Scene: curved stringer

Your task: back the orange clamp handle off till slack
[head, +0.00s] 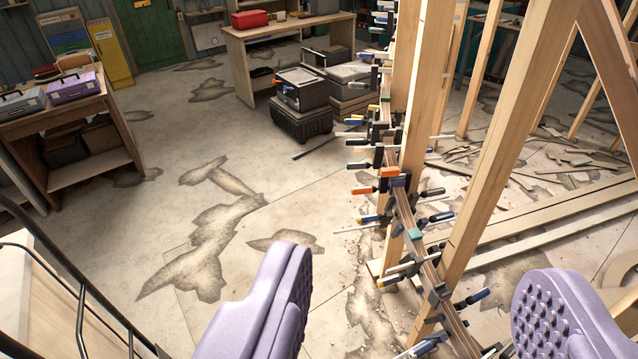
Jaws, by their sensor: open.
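An orange clamp handle (364,190) points left from a clamp on the curved stringer (405,212), just right of the picture's middle. Its clamp has a dark body and sits among several others with blue, black, white and yellow handles. My gripper (408,318) shows at the bottom, with two purple padded fingers spread wide apart. It is open and nothing is between the pads. The orange handle is farther off and above the gap in the picture, apart from both fingers.
Wooden posts (510,150) stand close on the right, beside the stringer. Clamps stick out on both sides of it. A workbench (285,50), dark cases (302,118) and a left table (70,130) stand farther back. The concrete floor at left is mostly clear; wood scraps (570,158) lie right.

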